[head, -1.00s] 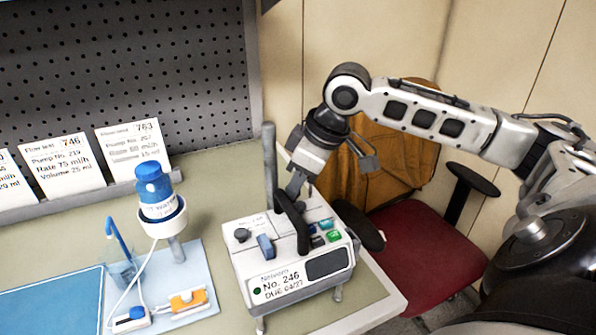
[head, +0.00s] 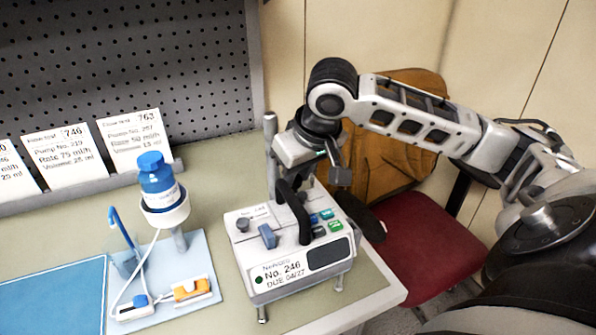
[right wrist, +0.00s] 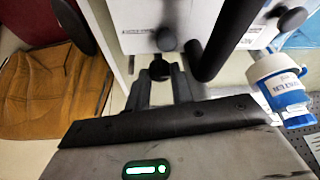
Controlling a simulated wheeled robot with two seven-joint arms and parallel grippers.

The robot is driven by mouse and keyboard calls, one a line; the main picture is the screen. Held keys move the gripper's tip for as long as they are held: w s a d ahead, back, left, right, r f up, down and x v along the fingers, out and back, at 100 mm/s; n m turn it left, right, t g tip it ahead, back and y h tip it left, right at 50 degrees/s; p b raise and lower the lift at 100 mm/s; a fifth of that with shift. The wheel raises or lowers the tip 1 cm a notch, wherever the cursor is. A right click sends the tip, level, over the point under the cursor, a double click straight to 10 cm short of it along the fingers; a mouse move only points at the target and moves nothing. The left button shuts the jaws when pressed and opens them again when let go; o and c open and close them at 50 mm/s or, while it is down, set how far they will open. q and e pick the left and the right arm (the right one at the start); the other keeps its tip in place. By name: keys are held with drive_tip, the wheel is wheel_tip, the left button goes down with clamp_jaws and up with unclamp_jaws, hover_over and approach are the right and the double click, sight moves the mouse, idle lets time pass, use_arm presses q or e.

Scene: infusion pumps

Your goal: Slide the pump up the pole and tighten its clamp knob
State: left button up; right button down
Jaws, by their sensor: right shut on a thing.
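The white pump (head: 278,272), labelled No. 246, sits at the bench's right end, with a black handle (head: 291,212) on top. The grey pole (head: 270,150) rises behind it. My right gripper (head: 308,178) is behind the handle, its fingertips partly hidden in the head view. In the right wrist view my right gripper (right wrist: 161,80) is shut on a small black knob (right wrist: 160,69) at the pump's back, which looks like the clamp knob. My left gripper is not in view.
A blue-capped bottle (head: 158,182) in a white holder stands left of the pump on a light blue tray (head: 190,312), with tubing and an orange clip. Number cards (head: 63,158) stand by the pegboard. A red chair (head: 420,255) with a brown jacket is beyond the bench edge.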

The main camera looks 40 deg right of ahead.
idle(0.3)
drive_tip(key=c, duration=1.5)
unclamp_jaws()
drive_tip(key=shift+s+r, duration=0.15)
drive_tip(key=shift+r, duration=0.45)
drive_tip(key=v, duration=0.6)
drive_tip(key=shift+s+r, duration=0.25)
drive_tip(key=shift+r, duration=0.1)
